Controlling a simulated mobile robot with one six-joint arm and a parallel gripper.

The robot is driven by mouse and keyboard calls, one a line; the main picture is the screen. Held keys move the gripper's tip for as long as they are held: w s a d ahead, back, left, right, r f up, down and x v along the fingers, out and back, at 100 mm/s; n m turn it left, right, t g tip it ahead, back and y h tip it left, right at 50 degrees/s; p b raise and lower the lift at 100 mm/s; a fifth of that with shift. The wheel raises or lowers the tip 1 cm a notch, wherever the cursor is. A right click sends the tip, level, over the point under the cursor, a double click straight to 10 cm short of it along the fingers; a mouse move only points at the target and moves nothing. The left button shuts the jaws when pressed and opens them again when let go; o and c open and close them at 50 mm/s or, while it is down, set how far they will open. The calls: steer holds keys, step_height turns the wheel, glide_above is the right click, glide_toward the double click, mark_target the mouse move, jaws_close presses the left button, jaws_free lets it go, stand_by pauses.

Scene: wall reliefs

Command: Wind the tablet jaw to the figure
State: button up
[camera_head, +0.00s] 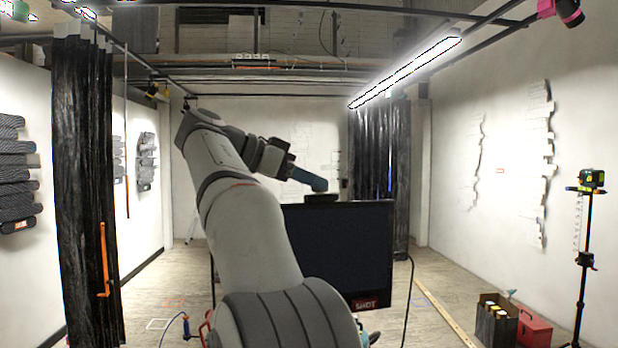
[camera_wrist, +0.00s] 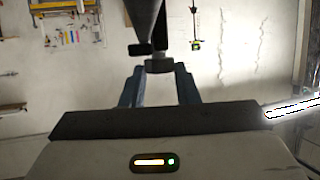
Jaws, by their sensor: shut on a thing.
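A large dark screen (camera_head: 342,250) with a red label at its lower right corner stands in front of me in the head view. A small dark piece (camera_head: 320,197) sits at its top edge. My gripper (camera_head: 318,186) reaches down to this piece from the left. In the wrist view the two blue-grey fingers (camera_wrist: 159,72) close on a small dark block (camera_wrist: 159,66). A dark tapering part (camera_wrist: 148,22) and another small block (camera_wrist: 138,49) lie just beyond it. I cannot make out any scale or figure, and my fingers partly hide the held block.
Black curtains hang at left (camera_head: 85,180) and behind the screen (camera_head: 378,150). An orange crank (camera_head: 104,262) hangs by the left curtain. A tripod with a green device (camera_head: 590,182) stands at right, near a black box (camera_head: 496,320) and a red box (camera_head: 533,328).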

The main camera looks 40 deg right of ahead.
steer(key=shift+f, duration=0.25)
steer(key=o, duration=0.8)
steer(key=shift+w+d, duration=0.1)
steer(key=shift+o, duration=0.9)
steer(key=shift+r, duration=0.15)
steer(key=v, duration=0.8)
steer(key=shift+p, duration=0.3)
